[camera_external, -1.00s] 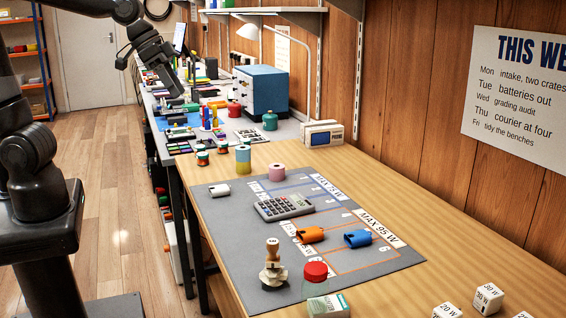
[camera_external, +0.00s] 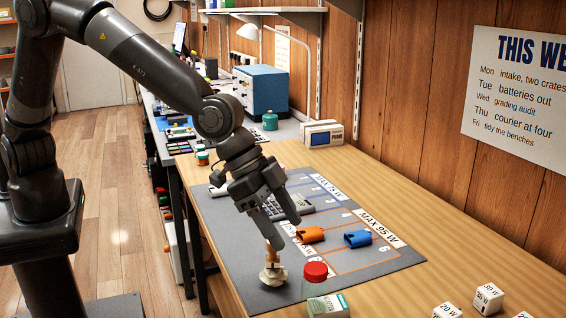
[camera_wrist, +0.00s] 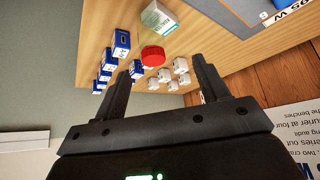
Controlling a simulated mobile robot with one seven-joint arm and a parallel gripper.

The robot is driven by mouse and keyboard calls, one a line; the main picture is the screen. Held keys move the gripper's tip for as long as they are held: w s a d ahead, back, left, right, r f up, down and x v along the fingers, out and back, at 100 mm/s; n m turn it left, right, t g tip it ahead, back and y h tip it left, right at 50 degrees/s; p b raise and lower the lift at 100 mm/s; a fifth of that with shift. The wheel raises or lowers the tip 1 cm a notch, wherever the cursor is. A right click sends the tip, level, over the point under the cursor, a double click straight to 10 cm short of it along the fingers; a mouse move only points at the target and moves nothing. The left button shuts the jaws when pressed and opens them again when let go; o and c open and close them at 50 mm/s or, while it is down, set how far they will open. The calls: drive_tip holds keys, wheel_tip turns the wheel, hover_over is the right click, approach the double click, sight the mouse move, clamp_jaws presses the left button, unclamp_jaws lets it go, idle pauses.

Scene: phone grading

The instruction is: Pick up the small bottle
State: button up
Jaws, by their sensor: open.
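A clear small bottle (camera_external: 314,291) with a red cap stands near the front of the table, just beyond the front corner of the grey mat. Its red cap also shows in the wrist view (camera_wrist: 153,56), between and beyond the fingertips. My gripper (camera_external: 285,234) is above the mat, behind and to the left of the bottle in the external view, pointing down at a tilt. Its two fingers are apart with nothing between them, as the wrist view (camera_wrist: 163,72) also shows. The gripper does not touch the bottle.
A wooden-handled stamp (camera_external: 272,270) stands close below my gripper. A white-and-green box (camera_external: 330,305) is beside the bottle. An orange piece (camera_external: 310,234), a blue piece (camera_external: 357,239) and a calculator (camera_external: 295,206) lie on the mat (camera_external: 385,262). White cubes (camera_external: 488,298) stand at right front.

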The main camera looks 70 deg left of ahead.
sight(315, 285)
drive_tip(key=x, duration=0.8)
drive_tip(key=s+d+x, duration=0.1)
drive_tip(key=x, duration=0.3)
drive_tip(key=shift+w+d+f, duration=0.1)
drive_tip(key=shift+d+f, duration=0.1)
drive_tip(key=c, duration=1.1)
